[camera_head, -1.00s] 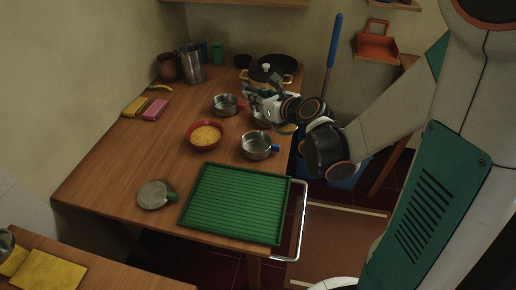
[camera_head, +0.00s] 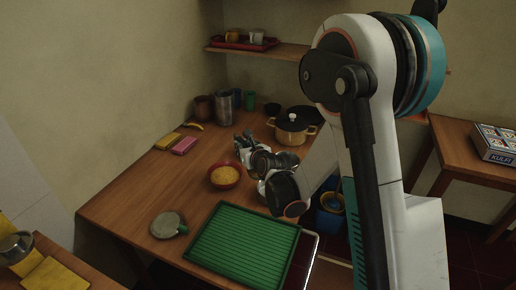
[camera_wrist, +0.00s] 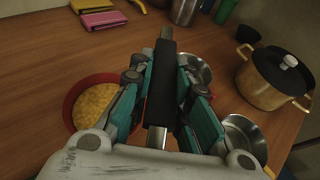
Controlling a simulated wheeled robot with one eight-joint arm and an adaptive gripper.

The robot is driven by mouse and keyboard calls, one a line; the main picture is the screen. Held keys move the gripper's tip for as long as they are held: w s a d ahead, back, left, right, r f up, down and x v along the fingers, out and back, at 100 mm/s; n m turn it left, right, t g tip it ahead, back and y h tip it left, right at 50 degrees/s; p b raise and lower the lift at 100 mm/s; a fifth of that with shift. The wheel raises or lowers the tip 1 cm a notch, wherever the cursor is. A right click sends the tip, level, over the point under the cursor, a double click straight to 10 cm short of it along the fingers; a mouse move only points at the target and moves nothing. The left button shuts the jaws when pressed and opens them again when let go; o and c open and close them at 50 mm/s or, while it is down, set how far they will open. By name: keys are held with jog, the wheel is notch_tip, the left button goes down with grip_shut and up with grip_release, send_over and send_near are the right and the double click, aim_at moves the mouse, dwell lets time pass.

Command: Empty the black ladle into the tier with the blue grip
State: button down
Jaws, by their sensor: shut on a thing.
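My gripper (camera_wrist: 163,88) is shut on the black handle (camera_wrist: 163,72) of the black ladle, which has bare steel at both ends of its grip. The ladle's bowl and any contents are hidden. In the head view my gripper (camera_head: 245,145) is above the table, just behind the red bowl. Two steel tiers show in the wrist view, right of the handle: one farther off (camera_wrist: 200,73) and one nearer (camera_wrist: 232,130), partly cut off by my gripper. No blue grip is clear now; my arm covers that area in the head view.
A red bowl (camera_head: 225,184) of yellow food stands left of my gripper. A brass pot with a lid (camera_head: 291,133) stands behind to the right. A green ribbed tray (camera_head: 242,245) lies in front.

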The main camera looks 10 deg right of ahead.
jog(key=w+d+f+m+t+y, duration=0.1)
jog(key=d+f+m+y, duration=0.1)
jog(key=m, duration=0.6)
jog(key=w+d+f+m+t+y, duration=0.1)
jog(key=d+f+m+y, duration=0.1)
jog(key=m+y, duration=0.3)
jog(key=d+m, duration=0.1)
jog(key=m, duration=0.2)
jog(key=shift+w+t, duration=0.25)
jog(key=shift+t, duration=0.05)
dwell(0.8)
jog(key=shift+d, duration=0.1)
dwell(1.0)
